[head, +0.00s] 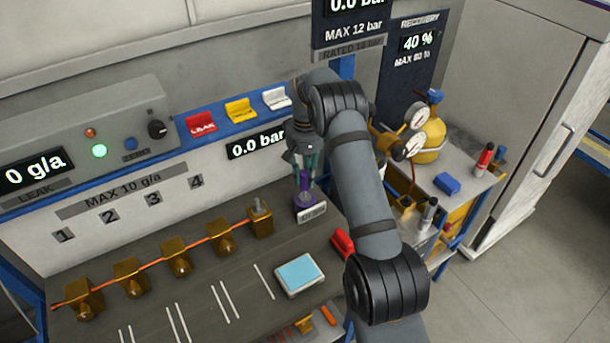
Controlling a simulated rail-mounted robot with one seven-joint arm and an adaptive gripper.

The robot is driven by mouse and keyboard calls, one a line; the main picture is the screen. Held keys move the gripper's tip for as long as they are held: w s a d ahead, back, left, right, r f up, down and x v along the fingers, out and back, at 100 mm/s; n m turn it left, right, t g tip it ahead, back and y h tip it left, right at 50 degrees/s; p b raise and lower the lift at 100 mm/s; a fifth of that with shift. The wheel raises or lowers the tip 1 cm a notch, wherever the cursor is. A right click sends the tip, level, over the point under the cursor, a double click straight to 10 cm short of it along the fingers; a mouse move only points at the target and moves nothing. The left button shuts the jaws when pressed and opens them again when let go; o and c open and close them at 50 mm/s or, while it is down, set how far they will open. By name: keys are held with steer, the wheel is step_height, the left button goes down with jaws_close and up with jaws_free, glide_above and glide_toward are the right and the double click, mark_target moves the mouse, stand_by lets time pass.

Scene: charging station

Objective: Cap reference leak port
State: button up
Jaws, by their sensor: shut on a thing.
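My gripper (304,172) points down over the right back part of the grey bench and is shut on a small purple piece (305,183), apparently the cap. Directly below is a dark purple block (306,203) with a white label (313,214), apparently the reference leak. The purple piece is at or just above the top of this block; I cannot tell whether they touch. The fingers and the arm hide part of this spot, and the port itself is not visible.
Several brass fittings (180,262) on an orange pipe line the bench (200,285). A blue-topped box (300,274) and a red object (342,243) lie near the right edge. The leak instrument (85,138) and coloured holders (238,110) stand behind. A cart (470,185) is at right.

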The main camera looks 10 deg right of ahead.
mark_target(305, 183)
steer(key=shift+f+b, duration=1.55)
steer(key=shift+f, duration=0.5)
steer(key=o, duration=1)
steer(key=shift+o, duration=0.2)
step_height(305, 183, up, 12)
steer(key=shift+r, duration=0.1)
step_height(305, 183, down, 12)
steer(key=shift+f, duration=0.1)
steer(key=shift+r+p, duration=0.45)
steer(key=shift+r, duration=0.15)
